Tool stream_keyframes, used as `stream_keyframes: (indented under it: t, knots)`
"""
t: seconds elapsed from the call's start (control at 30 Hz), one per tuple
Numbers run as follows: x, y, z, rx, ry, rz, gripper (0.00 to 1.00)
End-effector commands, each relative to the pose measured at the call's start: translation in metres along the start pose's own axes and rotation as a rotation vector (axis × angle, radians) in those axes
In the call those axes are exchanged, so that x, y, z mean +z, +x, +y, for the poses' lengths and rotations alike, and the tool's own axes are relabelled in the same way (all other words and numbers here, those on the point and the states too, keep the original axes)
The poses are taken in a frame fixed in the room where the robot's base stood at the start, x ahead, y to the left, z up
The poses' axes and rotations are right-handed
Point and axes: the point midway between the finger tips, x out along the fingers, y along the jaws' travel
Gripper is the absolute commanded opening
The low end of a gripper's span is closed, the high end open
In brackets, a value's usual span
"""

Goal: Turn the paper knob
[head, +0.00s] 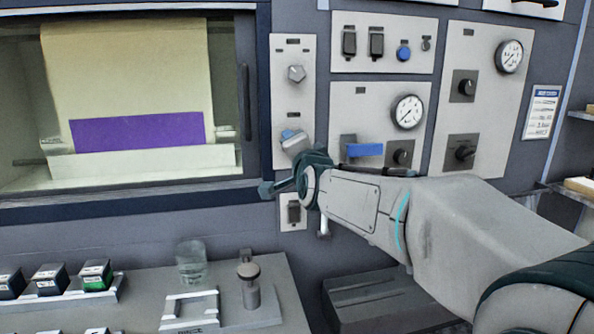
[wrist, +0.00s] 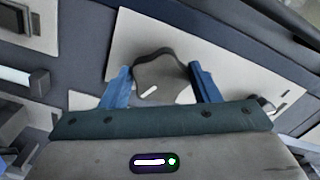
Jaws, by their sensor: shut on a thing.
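A grey lobed knob (wrist: 160,77) with a white pointer mark sits on a light panel in the wrist view. My gripper (wrist: 160,84) is shut on it, with one blue finger on each side. In the head view, my gripper (head: 292,136) is at the lower part of the narrow light panel (head: 293,105) right of the window, and my wrist hides most of the held knob. A similar grey knob (head: 296,73) sits higher on that panel, free of my gripper. The labels are too small to read.
A window (head: 140,90) at left shows a pale sheet with a purple band (head: 138,131). Panels with dials (head: 407,112) and a blue handle (head: 364,150) are close above my arm. A bench with a glass (head: 191,262) and a stamp-like object (head: 249,280) stands below.

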Motion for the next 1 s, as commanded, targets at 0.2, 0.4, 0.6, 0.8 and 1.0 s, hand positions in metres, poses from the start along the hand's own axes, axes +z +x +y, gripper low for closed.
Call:
stream_keyframes:
  t: [0.2, 0.4, 0.6, 0.8, 1.0]
  knots:
    - [0.0025, 0.0001, 0.0026, -0.002, 0.173, 0.000, 0.33]
    - [0.0018, 0.0001, 0.0002, -0.001, 0.292, -0.001, 0.33]
    - [0.0007, 0.0002, -0.0017, 0.000, 0.360, -0.001, 0.33]
    - [0.0002, 0.0002, -0.0026, 0.001, 0.388, -0.001, 0.33]
    - [-0.0002, 0.0003, -0.0029, 0.001, 0.391, -0.001, 0.33]
